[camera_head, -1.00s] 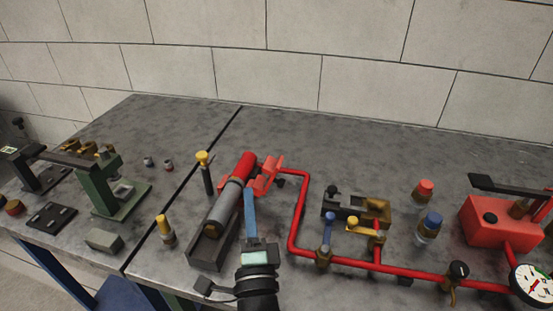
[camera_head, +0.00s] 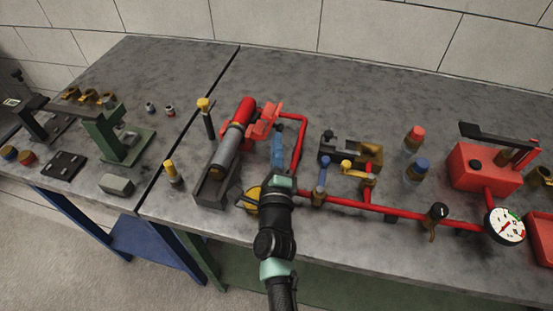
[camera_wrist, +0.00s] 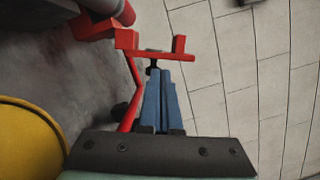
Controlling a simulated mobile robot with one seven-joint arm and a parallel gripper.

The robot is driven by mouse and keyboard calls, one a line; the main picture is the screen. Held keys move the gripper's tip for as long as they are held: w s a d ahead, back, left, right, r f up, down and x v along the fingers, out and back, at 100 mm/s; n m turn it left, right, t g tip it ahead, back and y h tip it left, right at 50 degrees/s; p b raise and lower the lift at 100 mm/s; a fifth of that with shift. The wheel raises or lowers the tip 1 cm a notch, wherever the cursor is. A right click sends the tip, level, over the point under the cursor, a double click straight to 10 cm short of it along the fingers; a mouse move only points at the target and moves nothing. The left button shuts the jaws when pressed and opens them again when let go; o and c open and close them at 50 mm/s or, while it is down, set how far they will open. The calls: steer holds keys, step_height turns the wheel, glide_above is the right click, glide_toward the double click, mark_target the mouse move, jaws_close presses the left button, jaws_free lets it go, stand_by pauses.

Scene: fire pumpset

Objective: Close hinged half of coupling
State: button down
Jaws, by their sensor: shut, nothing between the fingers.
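The red coupling's hinged half (camera_head: 266,116) stands swung out to the right of the red cylinder end (camera_head: 243,112), on the long grey pump body (camera_head: 226,150). My gripper (camera_head: 278,130), with blue fingers, is shut and empty. Its tips are just to the right of and in front of the hinged half. In the wrist view the red hinged half (camera_wrist: 165,55) spans just beyond the tips of my gripper (camera_wrist: 156,76). I cannot tell whether they touch. The red and grey cylinder (camera_wrist: 103,10) is cut off at the top left there.
A red pipe (camera_head: 301,145) runs close to the right of my fingers and along the bench front. Blue and yellow valve handles (camera_head: 322,172) stand to the right. A yellow-topped post (camera_head: 205,108) stands left of the pump. The bench (camera_head: 345,105) is clear behind.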

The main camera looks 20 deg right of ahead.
steer(key=shift+x, duration=0.8)
steer(key=shift+r, duration=0.1)
steer(key=shift+a+r+n+p, duration=0.15)
steer(key=shift+r+n+p, duration=0.05)
steer(key=shift+n+p, duration=0.35)
